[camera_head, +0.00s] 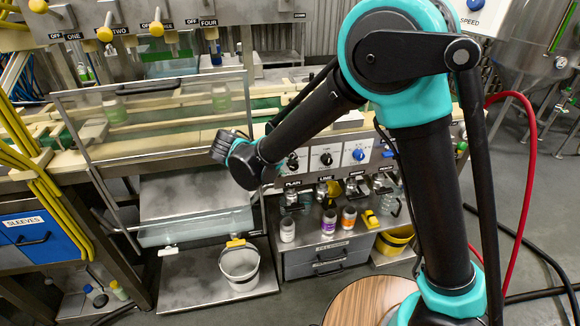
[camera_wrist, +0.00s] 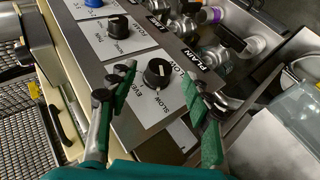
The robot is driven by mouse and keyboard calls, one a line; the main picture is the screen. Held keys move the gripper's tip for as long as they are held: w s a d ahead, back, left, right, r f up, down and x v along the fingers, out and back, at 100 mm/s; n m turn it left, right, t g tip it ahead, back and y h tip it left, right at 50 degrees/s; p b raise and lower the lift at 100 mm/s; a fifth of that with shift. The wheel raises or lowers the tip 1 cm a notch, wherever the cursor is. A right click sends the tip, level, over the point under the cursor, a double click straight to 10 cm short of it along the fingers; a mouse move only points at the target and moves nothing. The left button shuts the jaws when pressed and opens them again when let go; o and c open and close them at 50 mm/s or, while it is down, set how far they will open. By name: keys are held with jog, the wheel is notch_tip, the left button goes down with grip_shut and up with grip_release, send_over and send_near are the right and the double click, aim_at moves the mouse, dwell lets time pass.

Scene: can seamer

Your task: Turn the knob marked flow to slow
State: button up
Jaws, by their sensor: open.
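The flow knob (camera_wrist: 158,73) is a round black knob on a light plate in the wrist view. The words SLOW and EVEN are printed around it, on the near side. Its pointer direction is hard to read. In the head view it appears to be the leftmost black knob (camera_head: 293,160) on the panel, above the PLAIN label. My gripper (camera_wrist: 163,86) is open, one green-padded finger on each side of the knob in the picture. I cannot tell whether either finger touches it. In the head view the fingers are not clear.
Another black knob (camera_wrist: 118,24) and a blue knob (camera_wrist: 88,3) sit farther along the same panel. Taps (camera_wrist: 233,37) stand beside it. Below the panel are small bottles (camera_head: 288,229) and a white bucket (camera_head: 240,268). A clear guard (camera_head: 160,110) stands to the left.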

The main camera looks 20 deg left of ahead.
jog(key=v, duration=0.9)
jog(key=shift+s+a+r, duration=0.1)
jog(key=shift+s, duration=0.05)
jog(key=w+d+f+m+g, duration=0.1)
jog(key=w+d, duration=0.2)
jog(key=d, duration=0.5)
jog(key=w+d+f+m+g+y, duration=0.1)
jog(key=w+d+g, duration=0.1)
jog(key=d, duration=0.7)
jog(key=w+d+f+m+g, duration=0.1)
jog(key=w+d+f, duration=0.15)
jog(key=d, duration=0.55)
jog(key=s+d+f+m+y, duration=0.2)
jog(key=s+d, duration=0.3)
jog(key=d, duration=0.6)
jog(key=s+d+f+m+y, duration=0.2)
jog(key=s+d+f+m, duration=0.1)
jog(key=d, duration=0.8)
jog(key=s+f, duration=0.1)
jog(key=s, duration=0.1)
jog(key=shift+s+f+m+g, duration=0.15)
jog(key=shift+s+m+g, duration=0.15)
jog(key=shift+s+m, duration=0.1)
jog(key=shift+d, duration=0.1)
jog(key=shift+c, duration=0.2)
